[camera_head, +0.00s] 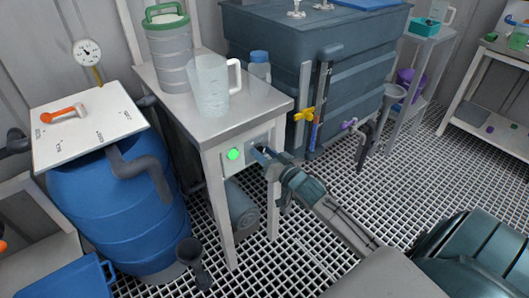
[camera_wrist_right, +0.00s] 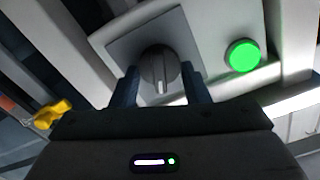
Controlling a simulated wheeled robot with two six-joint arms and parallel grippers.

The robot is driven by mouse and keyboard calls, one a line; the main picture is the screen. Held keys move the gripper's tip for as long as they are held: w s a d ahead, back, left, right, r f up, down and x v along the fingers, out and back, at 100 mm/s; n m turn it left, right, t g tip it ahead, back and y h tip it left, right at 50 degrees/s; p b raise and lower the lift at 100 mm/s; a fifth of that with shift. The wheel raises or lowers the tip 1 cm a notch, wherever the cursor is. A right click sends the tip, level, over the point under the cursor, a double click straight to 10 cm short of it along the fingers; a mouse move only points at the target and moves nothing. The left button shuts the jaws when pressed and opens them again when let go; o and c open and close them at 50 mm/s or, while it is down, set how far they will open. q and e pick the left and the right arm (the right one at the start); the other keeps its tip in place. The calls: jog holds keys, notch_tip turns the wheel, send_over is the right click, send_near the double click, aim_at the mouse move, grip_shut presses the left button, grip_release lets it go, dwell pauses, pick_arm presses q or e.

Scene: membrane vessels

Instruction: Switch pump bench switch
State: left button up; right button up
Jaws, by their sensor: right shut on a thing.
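The pump bench (camera_head: 190,80) has a panel on its front with a lit green lamp (camera_head: 233,154). The lamp also shows in the right wrist view (camera_wrist_right: 243,56). Beside it is the bench switch, a grey rotary knob (camera_wrist_right: 158,70) with a pale pointer line on a grey plate (camera_wrist_right: 120,45). My right gripper (camera_head: 262,152) reaches the panel beside the lamp. In the right wrist view its two fingers (camera_wrist_right: 163,88) stand on either side of the knob, shut on it. In the head view the gripper mostly hides the knob. My left gripper is out of view.
A clear jug (camera_head: 208,86), a bottle (camera_head: 259,67) and a green-lidded canister (camera_head: 168,50) stand on the bench. A blue drum (camera_head: 115,215) is at left, a dark tank (camera_head: 290,50) behind. A yellow valve handle (camera_head: 304,114) is near my gripper. Grating floor lies open at right.

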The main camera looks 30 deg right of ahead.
jog(key=shift+n, duration=1.3)
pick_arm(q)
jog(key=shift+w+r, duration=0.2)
pick_arm(e)
jog(key=shift+a+n, duration=0.15)
jog(key=shift+n, duration=1.8)
jog(key=shift+a+n, duration=0.1)
jog(key=shift+n, duration=1.85)
jog(key=o, duration=0.9)
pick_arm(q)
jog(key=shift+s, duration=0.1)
pick_arm(e)
jog(key=shift+o, duration=0.2)
